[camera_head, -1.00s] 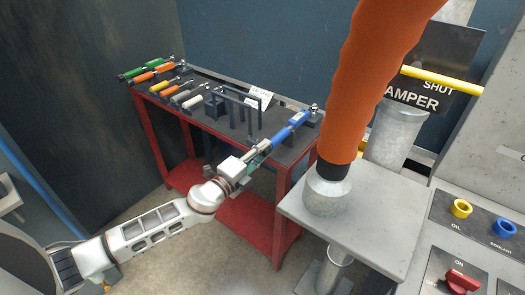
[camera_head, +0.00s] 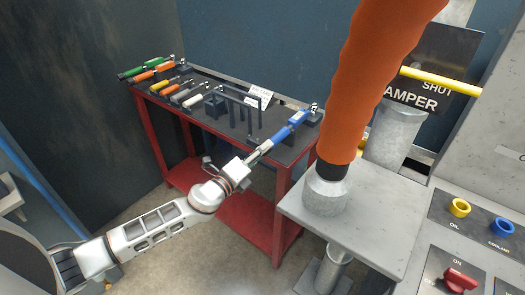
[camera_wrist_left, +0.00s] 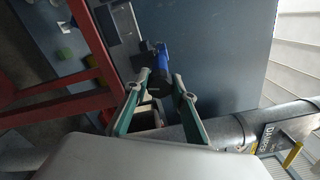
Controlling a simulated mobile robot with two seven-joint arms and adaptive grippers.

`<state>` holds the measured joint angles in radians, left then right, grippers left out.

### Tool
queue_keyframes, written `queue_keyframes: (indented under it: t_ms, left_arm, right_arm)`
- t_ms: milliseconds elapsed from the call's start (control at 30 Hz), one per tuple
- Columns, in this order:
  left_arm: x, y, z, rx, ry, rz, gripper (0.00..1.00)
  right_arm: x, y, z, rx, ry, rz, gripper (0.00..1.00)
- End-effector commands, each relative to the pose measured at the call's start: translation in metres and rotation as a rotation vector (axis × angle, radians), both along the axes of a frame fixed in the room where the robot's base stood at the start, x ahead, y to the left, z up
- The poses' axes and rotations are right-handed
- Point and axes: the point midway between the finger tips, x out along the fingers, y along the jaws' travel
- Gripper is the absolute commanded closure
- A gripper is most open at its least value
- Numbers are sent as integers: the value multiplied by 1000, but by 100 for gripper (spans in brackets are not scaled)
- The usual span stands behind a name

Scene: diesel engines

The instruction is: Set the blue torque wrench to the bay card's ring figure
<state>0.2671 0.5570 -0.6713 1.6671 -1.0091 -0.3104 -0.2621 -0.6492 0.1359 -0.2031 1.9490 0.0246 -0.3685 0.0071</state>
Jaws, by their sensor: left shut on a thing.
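The blue torque wrench (camera_head: 290,131) lies at the right end of the red-framed bench, its head towards the back right corner. My left gripper (camera_head: 259,152) is shut on the near end of its handle. In the left wrist view the gripper's green fingers (camera_wrist_left: 157,98) stand either side of the dark end of the blue handle (camera_wrist_left: 162,68). The wrench's scale cannot be read. A small white card (camera_head: 261,93) stands at the back of the bench; its print is too small to read, and I cannot tell if it is the bay card. My right gripper is out of view.
Several tools with green, orange, yellow and white handles (camera_head: 157,73) lie on the bench's left. A dark rack frame (camera_head: 240,97) stands mid-bench. A thick orange hose (camera_head: 365,90) and grey table (camera_head: 360,215) stand close on the right, beside a control panel (camera_head: 480,225).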

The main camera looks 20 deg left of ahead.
Motion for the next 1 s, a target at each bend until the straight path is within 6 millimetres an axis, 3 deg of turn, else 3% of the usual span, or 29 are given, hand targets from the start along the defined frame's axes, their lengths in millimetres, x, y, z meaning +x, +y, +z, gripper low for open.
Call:
queue_keyframes:
  t_ms: [167,200,233,667,1000]
  left_arm:
    - [0,0,-1,0,2,0,97]
    - [0,0,-1,0,2,0,65]
    - [0,0,-1,-1,1,-1,58]
    - [-4,2,-1,-2,2,0,58]
    - [-55,19,-2,-3,5,0,58]
  right_arm:
    - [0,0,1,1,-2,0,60]
    - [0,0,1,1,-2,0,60]
    - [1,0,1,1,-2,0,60]
    - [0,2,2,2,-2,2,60]
    - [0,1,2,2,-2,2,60]
